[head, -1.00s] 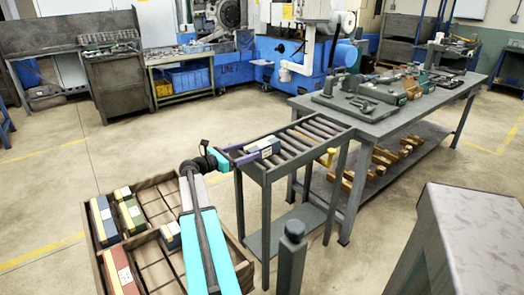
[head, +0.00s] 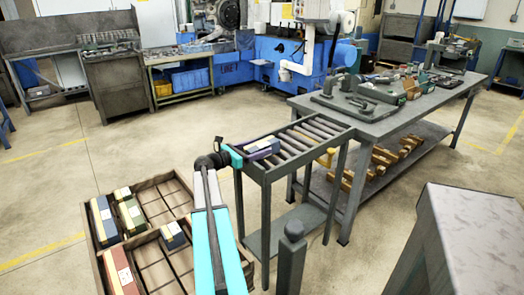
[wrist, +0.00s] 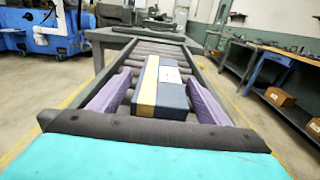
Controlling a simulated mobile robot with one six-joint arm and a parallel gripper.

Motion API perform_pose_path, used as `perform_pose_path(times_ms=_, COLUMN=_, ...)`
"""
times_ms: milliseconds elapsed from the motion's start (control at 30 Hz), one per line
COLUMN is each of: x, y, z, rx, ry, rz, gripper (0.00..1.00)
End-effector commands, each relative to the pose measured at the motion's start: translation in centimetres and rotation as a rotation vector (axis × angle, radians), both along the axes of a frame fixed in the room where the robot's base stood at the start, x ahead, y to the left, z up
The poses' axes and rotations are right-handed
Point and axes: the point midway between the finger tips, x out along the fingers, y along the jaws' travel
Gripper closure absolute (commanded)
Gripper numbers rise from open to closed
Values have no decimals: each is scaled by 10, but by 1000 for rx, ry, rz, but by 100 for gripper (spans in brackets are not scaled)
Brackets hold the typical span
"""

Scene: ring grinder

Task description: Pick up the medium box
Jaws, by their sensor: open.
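A blue-grey box (head: 264,147) with a yellow stripe and a white label lies on the roller stand. In the wrist view the same box (wrist: 171,96) lies lengthwise between the two purple fingers of my gripper (wrist: 157,82). Small gaps show on both sides, so my gripper is open around its near part and not closed on it. In the head view my gripper (head: 246,151) is at the left end of the rollers and partly hidden. Which box counts as the medium one is not certain; others lie in the crate.
A wooden crate (head: 153,183) at lower left holds a long blue box (head: 103,220), a green box (head: 131,213), a red box (head: 121,272) and a small blue box (head: 173,235). The roller stand (head: 262,177) adjoins a workbench (head: 372,122) with tools. A grey post (head: 291,262) stands in front.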

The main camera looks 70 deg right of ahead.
Motion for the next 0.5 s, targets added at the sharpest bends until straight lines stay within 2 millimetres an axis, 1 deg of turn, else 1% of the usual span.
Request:
perform_pose_path(times_ms=100, x=-8, y=-13, z=0, rx=0, ry=0, rz=-2, gripper=30)
perform_pose_path(times_ms=200, x=-11, y=-19, z=-1, rx=0, ry=0, rz=0, gripper=30)
perform_pose_path(times_ms=500, x=-13, y=-20, z=-1, rx=0, ry=0, rz=1, gripper=30)
